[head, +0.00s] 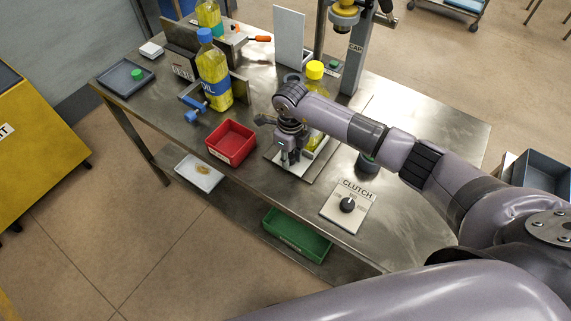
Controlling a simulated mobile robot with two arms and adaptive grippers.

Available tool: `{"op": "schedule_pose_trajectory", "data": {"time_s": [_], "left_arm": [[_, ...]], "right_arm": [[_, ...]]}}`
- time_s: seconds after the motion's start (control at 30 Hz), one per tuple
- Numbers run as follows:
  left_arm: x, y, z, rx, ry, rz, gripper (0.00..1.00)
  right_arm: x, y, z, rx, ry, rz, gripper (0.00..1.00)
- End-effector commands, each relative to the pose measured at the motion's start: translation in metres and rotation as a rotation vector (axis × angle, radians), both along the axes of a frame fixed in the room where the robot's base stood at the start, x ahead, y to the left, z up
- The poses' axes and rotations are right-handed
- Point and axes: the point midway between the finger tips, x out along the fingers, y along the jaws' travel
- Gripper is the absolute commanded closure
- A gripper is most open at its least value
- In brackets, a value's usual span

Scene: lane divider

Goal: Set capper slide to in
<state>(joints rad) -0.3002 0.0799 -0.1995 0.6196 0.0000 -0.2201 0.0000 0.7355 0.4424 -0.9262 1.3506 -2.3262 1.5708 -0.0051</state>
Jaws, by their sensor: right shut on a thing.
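The capper is a grey post (357,58) labelled CAP, with a yellow head (344,14), at the back of the steel table. The capper slide (320,152) is a pale tray on a flat base in front of the post. A bottle of yellow liquid with a yellow cap (315,70) stands at the slide, partly hidden by my right arm. My right gripper (290,162) points down at the slide's near left end and is shut on it. The exact grip point is hidden by the fingers. My left gripper is out of view.
A red bin (231,143) stands just left of my right gripper. A CLUTCH plate with a black knob (347,205) lies to the right. A blue-capped OIL bottle (213,75) stands left, by a blue-handled clamp (195,108). A green bin (297,238) sits on the lower shelf.

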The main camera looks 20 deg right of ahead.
Motion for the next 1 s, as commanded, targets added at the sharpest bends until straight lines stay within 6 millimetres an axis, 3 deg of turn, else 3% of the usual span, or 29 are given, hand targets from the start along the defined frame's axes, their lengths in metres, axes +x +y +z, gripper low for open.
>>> {"op": "schedule_pose_trajectory", "data": {"time_s": [0.03,0.5,0.7,1.0], "left_arm": [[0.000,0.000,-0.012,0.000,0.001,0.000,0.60],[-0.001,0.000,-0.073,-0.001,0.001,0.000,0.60],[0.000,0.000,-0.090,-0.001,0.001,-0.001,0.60],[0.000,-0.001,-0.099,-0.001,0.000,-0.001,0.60]], "right_arm": [[0.007,-0.009,-0.004,-0.005,-0.005,-0.004,1.00],[0.056,-0.071,-0.005,-0.002,-0.005,-0.006,1.00],[0.070,-0.089,-0.003,-0.001,-0.005,-0.003,1.00],[0.079,-0.101,0.000,-0.001,-0.003,-0.001,1.00]]}}
